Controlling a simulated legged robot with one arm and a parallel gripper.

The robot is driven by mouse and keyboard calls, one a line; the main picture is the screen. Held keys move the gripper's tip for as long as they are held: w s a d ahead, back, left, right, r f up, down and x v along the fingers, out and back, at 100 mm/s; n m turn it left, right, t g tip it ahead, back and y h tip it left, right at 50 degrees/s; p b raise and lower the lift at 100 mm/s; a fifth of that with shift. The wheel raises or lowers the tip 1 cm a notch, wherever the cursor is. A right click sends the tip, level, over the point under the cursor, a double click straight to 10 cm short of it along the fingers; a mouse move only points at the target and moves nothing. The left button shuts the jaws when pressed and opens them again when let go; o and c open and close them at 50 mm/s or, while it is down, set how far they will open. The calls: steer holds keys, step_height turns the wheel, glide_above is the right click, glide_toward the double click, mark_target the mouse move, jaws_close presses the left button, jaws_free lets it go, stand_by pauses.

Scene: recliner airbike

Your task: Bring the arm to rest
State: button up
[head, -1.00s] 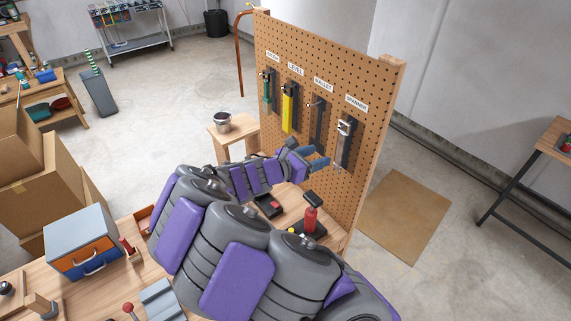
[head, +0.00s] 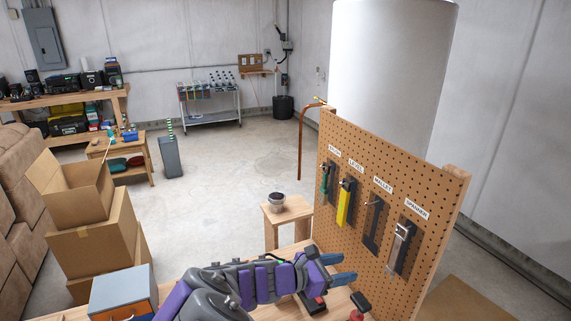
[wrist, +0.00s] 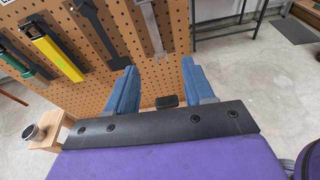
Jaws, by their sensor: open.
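My gripper (head: 338,268) is at the end of my purple and grey arm, in front of the lower pegboard (head: 372,250) in the head view. Its two blue fingers stand apart with nothing between them. In the wrist view my gripper (wrist: 158,88) also shows open and empty, facing the lower pegboard. A tool with a yellow body (head: 345,203) hangs under the LEVEL label. Other tools hang beside it: a green-handled one (head: 327,182), a dark one under MALLET (head: 373,222) and a metal one under SPANNER (head: 401,243).
A wooden stool (head: 288,217) with a small cup (head: 276,202) stands left of the pegboard. A red-bodied item stands on the bench below my gripper. A grey box (head: 122,290) sits at the bench's left, with cardboard boxes (head: 92,240) behind.

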steer(key=s+d+m+g+y+b, duration=0.1)
steer(key=s+d+m+g+y, duration=0.2)
steer(key=s+d+m, duration=0.45)
steer(key=s+d+m+g+y+b, duration=0.15)
steer(key=s+m+g, duration=0.3)
steer(key=s, duration=0.55)
steer(key=s+a+f+m+y, duration=0.2)
steer(key=s+a+m+y, duration=0.7)
steer(key=s, duration=0.7)
steer(key=shift+a+f+t+y+b, duration=0.3)
steer(key=shift+a+t+y, duration=0.2)
steer(key=shift+a, duration=0.7)
steer(key=shift+c, duration=0.4)
